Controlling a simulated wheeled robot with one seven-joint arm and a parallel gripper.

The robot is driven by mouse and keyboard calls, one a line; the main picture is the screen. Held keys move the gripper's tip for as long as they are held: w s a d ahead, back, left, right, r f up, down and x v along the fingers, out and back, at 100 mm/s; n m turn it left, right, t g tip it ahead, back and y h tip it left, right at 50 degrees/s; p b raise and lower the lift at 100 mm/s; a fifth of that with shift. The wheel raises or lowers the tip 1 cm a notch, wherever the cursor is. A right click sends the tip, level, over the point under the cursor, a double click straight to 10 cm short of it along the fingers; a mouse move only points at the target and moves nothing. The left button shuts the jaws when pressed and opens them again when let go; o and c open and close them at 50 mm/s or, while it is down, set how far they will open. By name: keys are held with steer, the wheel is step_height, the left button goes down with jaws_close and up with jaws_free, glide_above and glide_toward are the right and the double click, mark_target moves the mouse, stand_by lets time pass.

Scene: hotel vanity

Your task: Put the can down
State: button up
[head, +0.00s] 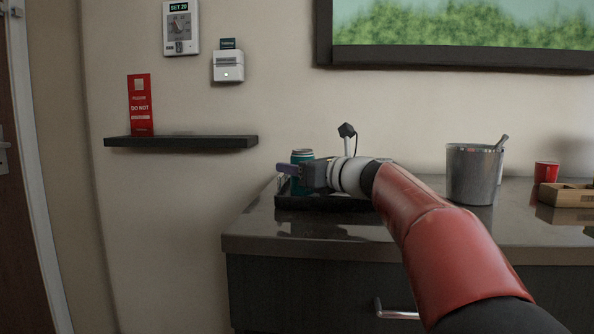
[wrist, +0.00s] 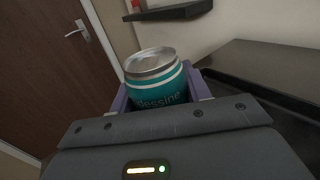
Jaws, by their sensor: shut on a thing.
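The can (wrist: 153,88) is teal with white bands and a silver top. In the wrist view it stands between the purple fingers of my gripper (wrist: 160,97), which is shut on it. In the head view the can (head: 302,157) is upright at the left end of the counter, over the black tray (head: 322,203). My gripper (head: 290,169) reaches it from the right. The can's lower part is partly hidden by my gripper, so I cannot tell whether it touches the tray.
The dark counter (head: 400,232) has a metal ice bucket (head: 472,175), a red cup (head: 546,172) and a wooden box (head: 566,195) to the right. A black wall shelf (head: 180,142) with a red sign (head: 140,105) is at left. The counter's front is clear.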

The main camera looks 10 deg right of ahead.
steer(key=o, duration=1.1)
steer(key=shift+f, duration=0.1)
steer(key=shift+s+d, duration=0.15)
steer(key=b+v, duration=0.1)
steer(key=v, duration=1)
steer(key=shift+s+d, duration=0.15)
steer(key=shift+s, duration=0.15)
